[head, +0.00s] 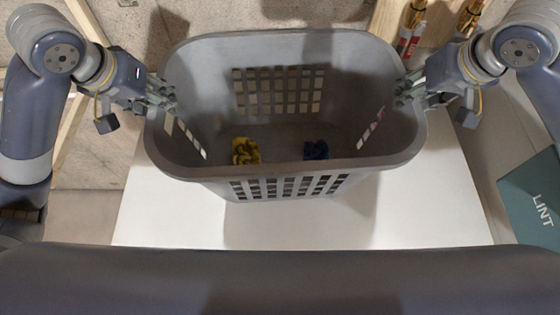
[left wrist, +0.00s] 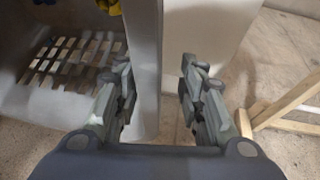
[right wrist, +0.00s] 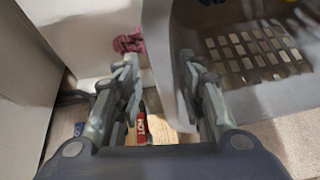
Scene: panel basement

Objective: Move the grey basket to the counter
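The grey basket (head: 290,177) is upright over a white surface (head: 180,220) in front of me; I cannot tell whether it rests on it. A yellow cloth (head: 245,151) and a blue cloth (head: 316,150) lie inside. My left gripper (head: 160,93) is at the basket's left side, its fingers (left wrist: 156,85) apart on either side of the wall (left wrist: 145,60), with a gap on one side. My right gripper (head: 408,90) is at the right side, its fingers (right wrist: 158,75) also apart around the wall (right wrist: 160,50). No separate counter can be identified for sure.
A teal box marked LINT (head: 535,200) is at the right. Red and gold pipe fittings (head: 412,30) stand behind the basket. A pink cloth (right wrist: 128,42) lies outside the basket in the right wrist view. Wooden framing (left wrist: 285,105) stands beyond my left gripper.

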